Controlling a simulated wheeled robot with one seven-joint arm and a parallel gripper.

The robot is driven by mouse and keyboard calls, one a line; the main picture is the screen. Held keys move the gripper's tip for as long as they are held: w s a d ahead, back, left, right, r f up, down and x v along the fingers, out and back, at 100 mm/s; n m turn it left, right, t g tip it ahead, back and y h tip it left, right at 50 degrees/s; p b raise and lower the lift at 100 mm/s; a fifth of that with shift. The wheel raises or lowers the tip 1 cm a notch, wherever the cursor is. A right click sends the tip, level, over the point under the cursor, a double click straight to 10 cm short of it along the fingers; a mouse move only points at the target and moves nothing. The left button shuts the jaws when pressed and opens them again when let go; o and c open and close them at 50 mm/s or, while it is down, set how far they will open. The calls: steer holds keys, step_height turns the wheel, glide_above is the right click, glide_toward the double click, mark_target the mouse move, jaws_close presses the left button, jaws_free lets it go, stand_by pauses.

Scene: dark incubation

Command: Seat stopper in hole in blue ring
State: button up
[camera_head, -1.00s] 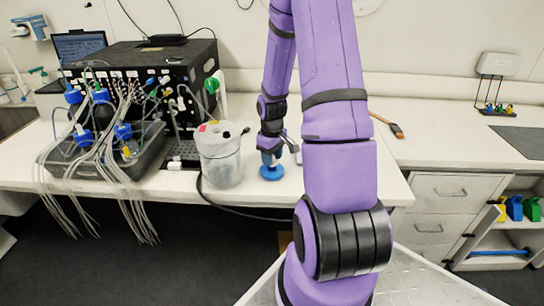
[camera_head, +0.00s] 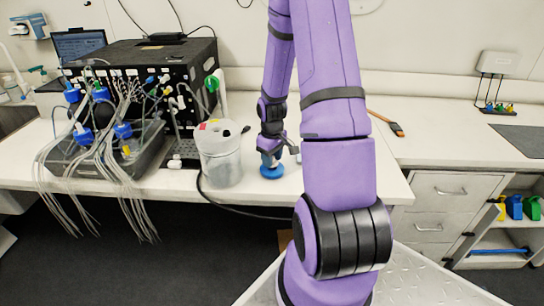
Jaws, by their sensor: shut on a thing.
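The blue ring (camera_head: 272,171) lies on the white bench near its front edge, right of the clear container. My gripper (camera_head: 269,157) points down directly above the ring. It is shut on the stopper (camera_head: 267,161), a small blue-grey piece that shows only in part between the fingers. The stopper's lower end is at or just above the middle of the ring. I cannot tell whether it is inside the hole, as the fingers and the small size hide the contact.
A clear container (camera_head: 220,155) with a lid stands close left of my gripper. A black instrument (camera_head: 140,75) with many tubes and blue-capped bottles fills the bench's left. A brush (camera_head: 388,123) lies on the bench to the right. A dark cable (camera_head: 240,207) hangs over the front edge.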

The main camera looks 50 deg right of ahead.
steer(key=shift+f, duration=0.9)
steer(key=o, duration=1)
steer(key=shift+c, duration=0.2)
step_height(320, 180, up, 11)
steer(key=shift+f, duration=0.1)
